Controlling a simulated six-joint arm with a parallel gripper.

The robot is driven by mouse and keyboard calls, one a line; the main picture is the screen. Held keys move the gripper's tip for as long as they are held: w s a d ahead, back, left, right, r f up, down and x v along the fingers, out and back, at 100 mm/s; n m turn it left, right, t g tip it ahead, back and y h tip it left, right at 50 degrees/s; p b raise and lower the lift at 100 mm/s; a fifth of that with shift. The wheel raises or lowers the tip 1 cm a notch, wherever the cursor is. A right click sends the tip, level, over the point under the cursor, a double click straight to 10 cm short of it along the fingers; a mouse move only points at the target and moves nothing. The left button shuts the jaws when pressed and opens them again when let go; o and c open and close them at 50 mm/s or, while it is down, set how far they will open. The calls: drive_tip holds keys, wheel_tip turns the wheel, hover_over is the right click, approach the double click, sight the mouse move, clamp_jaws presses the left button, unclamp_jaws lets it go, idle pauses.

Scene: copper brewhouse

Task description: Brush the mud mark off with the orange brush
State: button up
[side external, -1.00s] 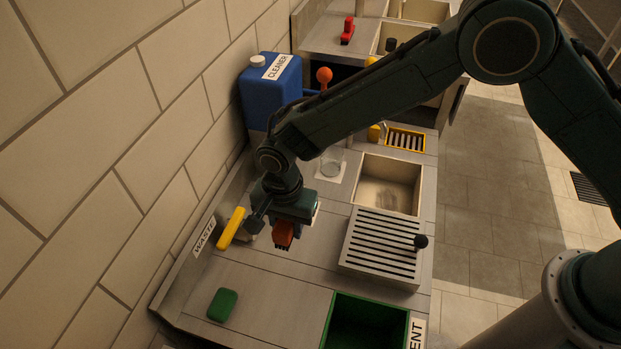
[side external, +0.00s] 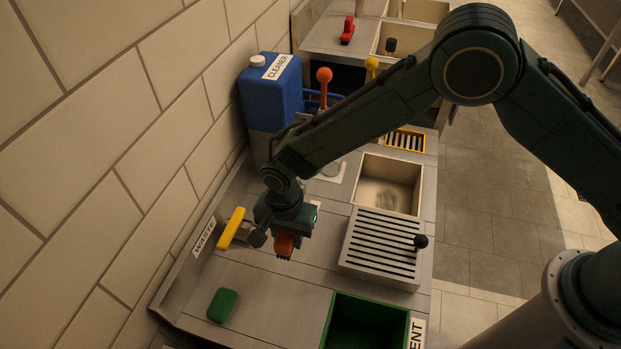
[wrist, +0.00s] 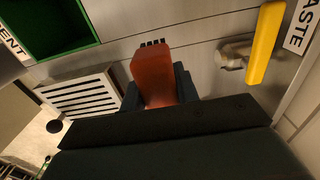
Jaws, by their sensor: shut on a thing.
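My gripper (side external: 287,235) is shut on the orange brush (side external: 285,245), which hangs below it with dark bristles pointing down, above the grey worktop. In the wrist view the brush (wrist: 160,78) sits between the two fingers, its bristles showing at the far end. I cannot tell whether the bristles touch the worktop. A brownish smear (side external: 388,203), possibly the mud mark, shows in the pale sink basin (side external: 408,172), behind and right of my gripper. The brush is well apart from it.
A slatted drainboard (side external: 380,245) with a black knob stands right of my gripper. A yellow-handled lever (side external: 231,228) is close on its left. A green block (side external: 222,305) and green bin (side external: 345,310) lie in front. A blue cleaner jug (side external: 268,95) stands behind.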

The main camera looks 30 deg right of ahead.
sight(291, 266)
drive_tip(key=shift+f, duration=1.65)
drive_tip(key=o, duration=1)
drive_tip(key=shift+c, duration=0.2)
drive_tip(key=shift+f, duration=3.2)
drive_tip(key=c, duration=1.2)
drive_tip(key=shift+o, duration=0.2)
drive_tip(key=shift+r, duration=4)
